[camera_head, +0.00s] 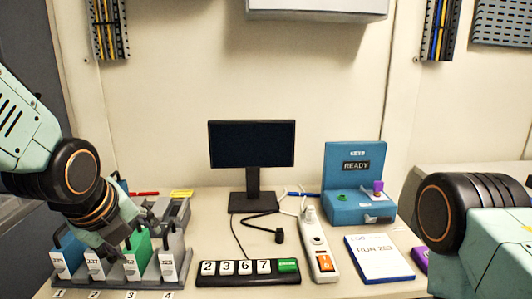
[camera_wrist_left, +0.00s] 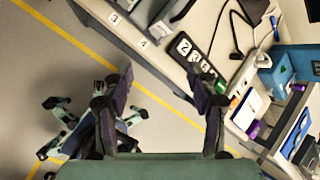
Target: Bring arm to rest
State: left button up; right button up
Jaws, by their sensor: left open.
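My left arm comes in from the left in the head view and bends down over the numbered rack (camera_head: 148,284). My left gripper (camera_head: 122,238) is low over the rack's upright, labelled holders, near the green one (camera_head: 138,258), and partly blends with them. Whether it touches them I cannot tell. In the left wrist view the two dark fingers of the left gripper (camera_wrist_left: 164,92) stand wide apart, with only floor and the table edge between and beyond them. Of my right arm only a joint and a pale green link show at the right edge; its gripper is out of view.
A counter strip (camera_head: 248,272) reading 2367, a white power strip (camera_head: 318,250), a clipboard (camera_head: 380,258) and a blue READY box (camera_head: 358,185) occupy the table. A dark monitor (camera_head: 252,145) stands behind. The wrist view shows open floor with a yellow line (camera_wrist_left: 75,40).

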pick_arm(q)
jog(key=s+f+n, duration=0.2)
jog(key=f+n, duration=0.7)
jog(key=n, duration=0.2)
jog(key=s+f+n, duration=0.2)
jog(key=f+n, duration=0.7)
jog(key=n, duration=0.3)
jog(key=s+f+n+g, duration=0.2)
jog(key=s+f, duration=0.6)
jog(key=s, duration=0.4)
jog(key=s+f+n+g, duration=0.2)
jog(key=s+f+g, duration=0.2)
jog(key=s+f, duration=0.5)
jog(key=s, duration=0.4)
jog(key=shift+f+g, duration=0.2)
jog(key=shift+g, duration=0.1)
